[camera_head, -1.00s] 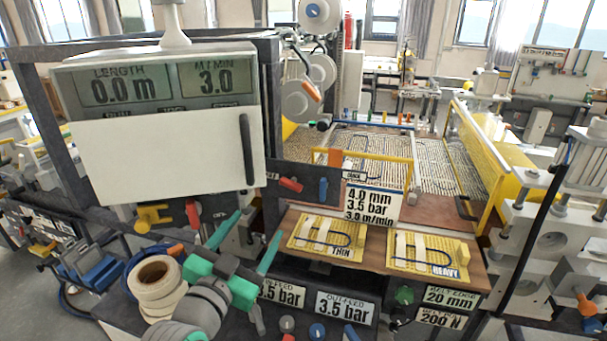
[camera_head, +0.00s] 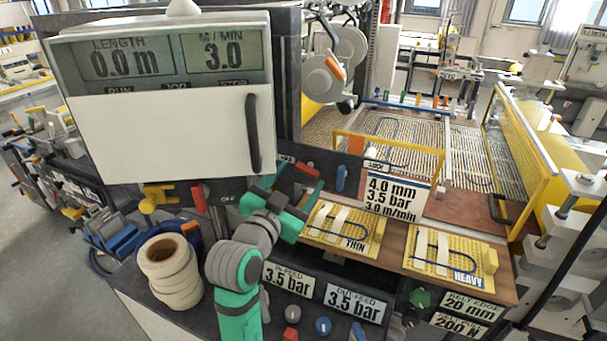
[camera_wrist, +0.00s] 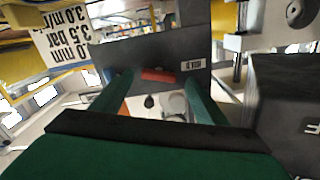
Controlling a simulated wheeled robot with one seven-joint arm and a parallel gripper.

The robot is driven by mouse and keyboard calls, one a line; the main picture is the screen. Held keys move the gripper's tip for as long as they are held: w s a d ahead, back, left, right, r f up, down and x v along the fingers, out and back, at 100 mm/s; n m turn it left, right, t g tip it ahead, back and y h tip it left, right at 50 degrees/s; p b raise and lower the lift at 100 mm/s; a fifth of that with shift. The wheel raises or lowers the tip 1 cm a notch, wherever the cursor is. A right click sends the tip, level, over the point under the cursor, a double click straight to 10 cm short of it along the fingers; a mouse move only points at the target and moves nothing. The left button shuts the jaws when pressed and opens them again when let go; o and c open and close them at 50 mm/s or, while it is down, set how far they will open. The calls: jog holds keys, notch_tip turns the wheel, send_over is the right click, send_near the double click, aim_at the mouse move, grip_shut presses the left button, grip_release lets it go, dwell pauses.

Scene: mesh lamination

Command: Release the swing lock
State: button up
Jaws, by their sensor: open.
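No part is plainly marked as the swing lock. A dark front panel (camera_head: 318,160) carries a red lever (camera_head: 306,169) and a blue lever (camera_head: 341,178). Small labels sit beside them; the one by the red lever seems to read HOLD, the other seems to read LOCK. My gripper (camera_head: 291,187) is open and empty, just in front of the red lever. In the wrist view the red lever (camera_wrist: 158,75) lies crosswise beyond and between my spread fingers (camera_wrist: 160,88), apart from them. The blue lever is not clear there.
A white cabinet (camera_head: 160,135) with a black handle and a display stands at left. Below it are a yellow knob (camera_head: 158,197) and a red handle (camera_head: 199,195). Tape rolls (camera_head: 168,268) stand lower left. A wooden shelf (camera_head: 390,255) with yellow sample boards lies right of my gripper.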

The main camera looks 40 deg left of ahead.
aim_at(307, 170)
jog(key=shift+w+a, duration=0.25)
jog(key=shift+w, duration=0.25)
jog(key=shift+w+d, duration=0.15)
jog(key=shift+w, duration=0.7)
jog(key=shift+s, duration=0.1)
jog(key=c, duration=1.1)
jog(key=shift+o, duration=0.2)
jog(key=n, duration=0.3)
jog(key=shift+n, duration=0.4)
jog(key=o, duration=1.1)
jog(key=shift+c, duration=0.2)
